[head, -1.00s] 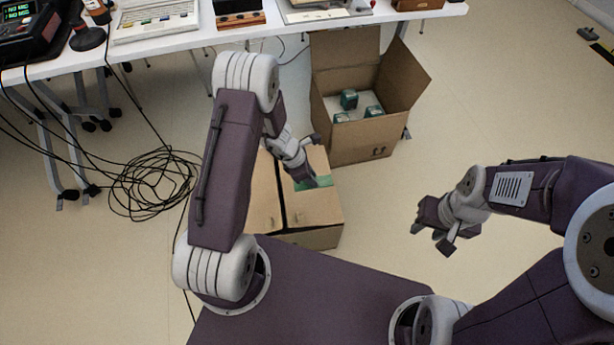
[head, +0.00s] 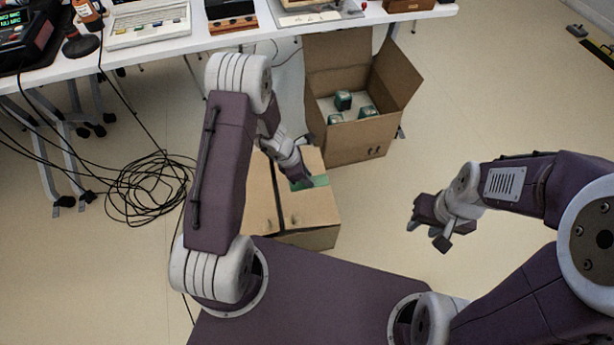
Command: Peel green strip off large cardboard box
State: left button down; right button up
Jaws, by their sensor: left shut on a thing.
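A closed cardboard box (head: 312,212) stands on the floor in front of my base, with a dark seam across its top. A green strip (head: 319,181) lies on the top, near the far right side. My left gripper (head: 303,182) is at the left end of the strip and is shut on it; the fingertips partly hide that end. My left arm hides the left part of the box. My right gripper (head: 425,238) is open and empty above the floor, to the right of the box and apart from it.
An open cardboard box (head: 358,139) with several green items stands just behind the closed one. Coiled black cables (head: 150,190) lie on the floor at left. A white table (head: 165,44) with equipment runs along the back. The floor at right is free.

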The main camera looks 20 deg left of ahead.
pick_arm(q)
jog(key=shift+r+p, duration=0.85)
jog(key=shift+r, duration=0.15)
notch_tip(320, 180, up, 8)
jog(key=p, duration=0.7)
jog(key=shift+f, duration=0.1)
